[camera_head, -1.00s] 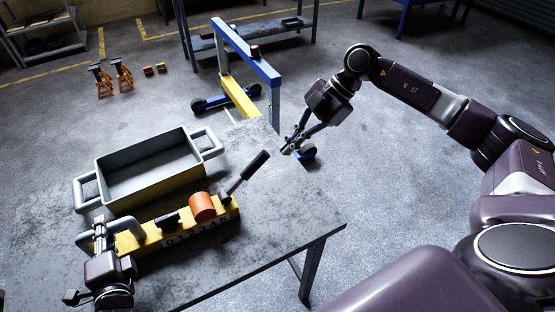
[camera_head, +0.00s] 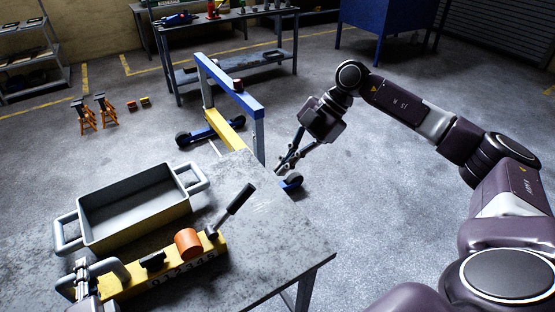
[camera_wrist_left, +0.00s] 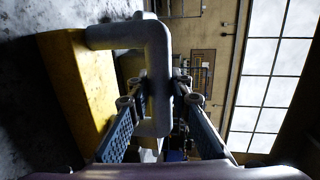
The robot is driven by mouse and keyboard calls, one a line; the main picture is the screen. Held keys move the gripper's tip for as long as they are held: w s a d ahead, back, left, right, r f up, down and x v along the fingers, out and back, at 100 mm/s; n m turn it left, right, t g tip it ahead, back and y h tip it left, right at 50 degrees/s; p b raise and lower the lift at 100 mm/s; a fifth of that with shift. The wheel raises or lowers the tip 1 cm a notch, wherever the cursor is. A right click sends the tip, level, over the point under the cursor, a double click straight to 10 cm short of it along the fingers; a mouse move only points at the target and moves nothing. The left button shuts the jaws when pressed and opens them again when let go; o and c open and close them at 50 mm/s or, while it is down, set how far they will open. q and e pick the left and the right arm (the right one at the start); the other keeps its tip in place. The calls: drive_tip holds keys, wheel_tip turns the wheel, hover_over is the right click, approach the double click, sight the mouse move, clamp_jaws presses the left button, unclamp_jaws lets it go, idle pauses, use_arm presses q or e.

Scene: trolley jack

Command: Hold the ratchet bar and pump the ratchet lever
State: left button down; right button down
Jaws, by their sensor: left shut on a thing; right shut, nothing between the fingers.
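The yellow ratchet bar (camera_head: 128,283) lies on the table, with an orange cylinder (camera_head: 187,242) and a dark block on it. The ratchet lever (camera_head: 232,208), with a dark grip, leans up to the right from the bar's right end. My left gripper (camera_head: 82,272) is shut on the grey handle. In the left wrist view the handle (camera_wrist_left: 157,75) passes between the fingers. My right gripper (camera_head: 283,165) is shut and empty, beyond the table's far right edge and apart from the lever.
A grey tray (camera_head: 88,241) with side handles stands on the table (camera_head: 270,238) behind the bar. The table's right part is clear. A blue and yellow hoist (camera_head: 232,85) stands on the floor behind. Orange jack stands (camera_head: 86,122) are further left.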

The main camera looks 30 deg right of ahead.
use_arm(q)
drive_tip(key=c, duration=1.7)
unclamp_jaws()
drive_tip(key=shift+d, duration=0.1)
